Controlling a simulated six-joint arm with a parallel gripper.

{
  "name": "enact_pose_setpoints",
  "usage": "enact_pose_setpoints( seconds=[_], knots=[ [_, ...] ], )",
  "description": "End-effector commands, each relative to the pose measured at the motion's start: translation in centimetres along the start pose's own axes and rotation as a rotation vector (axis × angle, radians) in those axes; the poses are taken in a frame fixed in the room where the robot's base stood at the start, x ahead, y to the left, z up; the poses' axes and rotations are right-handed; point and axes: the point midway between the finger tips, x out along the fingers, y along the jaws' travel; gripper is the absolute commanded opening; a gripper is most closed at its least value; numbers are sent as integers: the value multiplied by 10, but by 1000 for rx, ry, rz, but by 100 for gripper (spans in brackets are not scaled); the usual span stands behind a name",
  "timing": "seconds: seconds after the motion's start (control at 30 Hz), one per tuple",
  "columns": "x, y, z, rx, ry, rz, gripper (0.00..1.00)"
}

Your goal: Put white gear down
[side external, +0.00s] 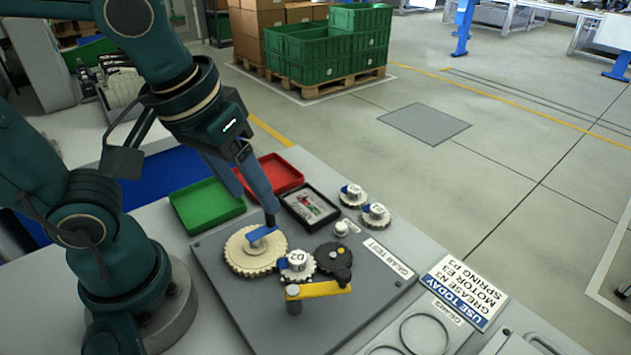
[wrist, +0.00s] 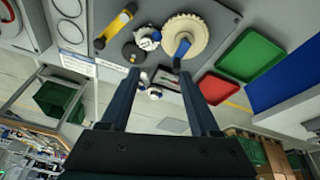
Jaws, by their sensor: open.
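A large cream-white gear (side external: 240,258) lies flat on the grey plate (side external: 235,305), with a blue tab (side external: 262,232) at its hub. It also shows in the wrist view (wrist: 200,37). A small white gear marked D2 (side external: 297,265) sits beside it, close to a dark gear (side external: 333,258) and a yellow bar (side external: 318,290). My gripper (side external: 256,206) is open, with nothing between its fingers, above the back edge of the cream gear. In the wrist view my gripper's two fingers (wrist: 160,75) are wide apart. Whether a fingertip touches the blue tab I cannot tell.
A black tray (side external: 325,228) with a card, a green tray (side external: 207,206) and a red tray (side external: 272,174) lie behind. A white sign (side external: 462,291) is at the right.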

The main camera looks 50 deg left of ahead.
Motion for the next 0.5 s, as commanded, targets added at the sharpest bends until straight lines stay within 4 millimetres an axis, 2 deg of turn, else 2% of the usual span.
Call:
enact_pose_setpoints(
  seconds=[0.1,0.23,0.5],
  knots=[
    [0,-12,2,129,74,39,62],
    [2,-17,2,237,133,49,62],
    [2,-19,2,298,160,49,62]
  ],
)
